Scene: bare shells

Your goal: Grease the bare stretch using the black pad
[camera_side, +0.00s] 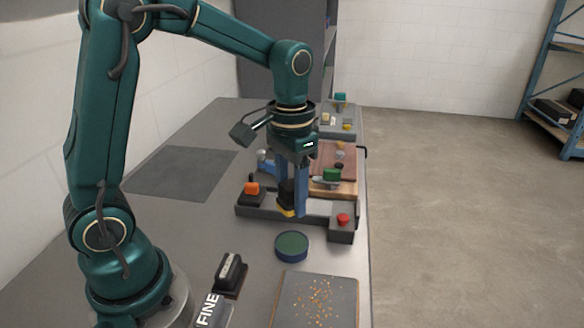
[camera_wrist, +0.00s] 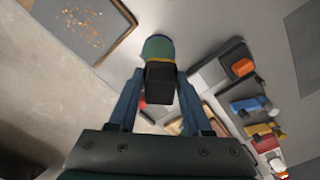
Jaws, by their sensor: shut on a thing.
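My gripper (camera_side: 292,208) points down above the grey workbench, and it also shows in the wrist view (camera_wrist: 160,88). Its blue fingers are shut on a black pad (camera_wrist: 160,77), a dark block with a yellow band at its lower end. In the side view the pad (camera_side: 287,191) is partly hidden by a finger. It is near the dark fixture (camera_side: 312,217); I cannot tell whether it touches it. A round tin (camera_side: 291,248) with a green top stands apart, nearer the camera; the wrist view shows it (camera_wrist: 157,46) beyond the pad. I cannot make out the bare stretch.
The fixture carries an orange knob (camera_side: 252,188) and a red button (camera_side: 343,219). Behind it is a wooden board (camera_side: 347,187) with a green-topped piece (camera_side: 331,174). A tray with orange crumbs (camera_side: 345,310) and a black block (camera_side: 230,268) by a FINE label are in front.

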